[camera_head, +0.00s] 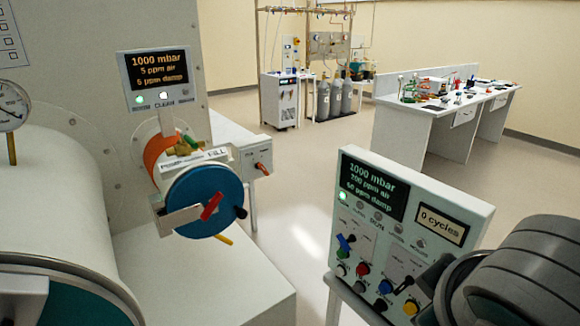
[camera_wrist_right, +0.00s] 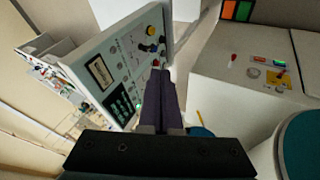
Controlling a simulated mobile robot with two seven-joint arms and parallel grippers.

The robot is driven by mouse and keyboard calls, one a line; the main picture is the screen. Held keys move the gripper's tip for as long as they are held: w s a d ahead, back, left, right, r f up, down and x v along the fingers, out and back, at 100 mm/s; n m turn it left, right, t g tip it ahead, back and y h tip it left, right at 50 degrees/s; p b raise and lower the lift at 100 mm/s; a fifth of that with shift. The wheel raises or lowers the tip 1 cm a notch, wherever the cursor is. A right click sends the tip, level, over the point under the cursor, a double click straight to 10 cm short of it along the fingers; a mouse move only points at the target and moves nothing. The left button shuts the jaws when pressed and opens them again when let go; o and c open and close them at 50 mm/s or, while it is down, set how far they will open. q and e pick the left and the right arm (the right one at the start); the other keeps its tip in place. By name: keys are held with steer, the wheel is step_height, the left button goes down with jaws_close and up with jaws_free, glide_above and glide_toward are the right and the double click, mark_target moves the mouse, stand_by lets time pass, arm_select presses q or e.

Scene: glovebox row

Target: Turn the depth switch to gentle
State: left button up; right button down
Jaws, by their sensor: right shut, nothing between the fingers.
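The control panel (camera_head: 472,207) stands at the lower right, with a screen, a "0 cycles" display and a lower field of knobs and buttons. A blue lever knob (camera_head: 345,243) and a black lever knob (camera_head: 404,284) sit on that field. Their labels are too small to read, so I cannot tell which is the depth switch or its setting. My right gripper (camera_head: 424,276) is shut and empty, in front of the panel's right part, hiding some of it. In the right wrist view its fingers (camera_wrist_right: 161,78) overlap the panel's edge (camera_wrist_right: 168,38); contact cannot be told. My left gripper is not in view.
Red (camera_head: 363,269), blue (camera_head: 385,286) and yellow (camera_head: 411,307) buttons lie close to the knobs. A blue round door (camera_head: 190,190) with a red handle and a small screen (camera_head: 160,78) are at left. Open floor (camera_head: 310,190) lies between, with a bench (camera_head: 410,130) behind.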

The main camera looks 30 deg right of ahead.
steer(key=w+d+f+h+b, duration=0.2)
steer(key=d+f+b, duration=0.1)
steer(key=f+b, duration=0.3)
steer(key=w+d+f+h+b, duration=0.2)
steer(key=f+h+b, duration=0.1)
steer(key=f+b, duration=0.25)
steer(key=t+h+b, duration=0.1)
steer(key=h+b, duration=0.4)
steer(key=b, duration=0.9)
glide_toward(402, 288)
arm_select(q)
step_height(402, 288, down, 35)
steer(key=b, duration=0.6)
arm_select(e)
steer(key=w+a+f+n+t+h, duration=0.1)
steer(key=w+a+n+t+h, duration=0.1)
steer(key=w, duration=0.2)
arm_select(q)
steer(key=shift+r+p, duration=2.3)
steer(key=shift+p, duration=0.05)
arm_select(e)
steer(key=d, duration=0.9)
steer(key=shift+d+t, duration=0.25)
steer(key=shift+t, duration=0.05)
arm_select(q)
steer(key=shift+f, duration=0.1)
arm_select(e)
steer(key=shift+w, duration=0.1)
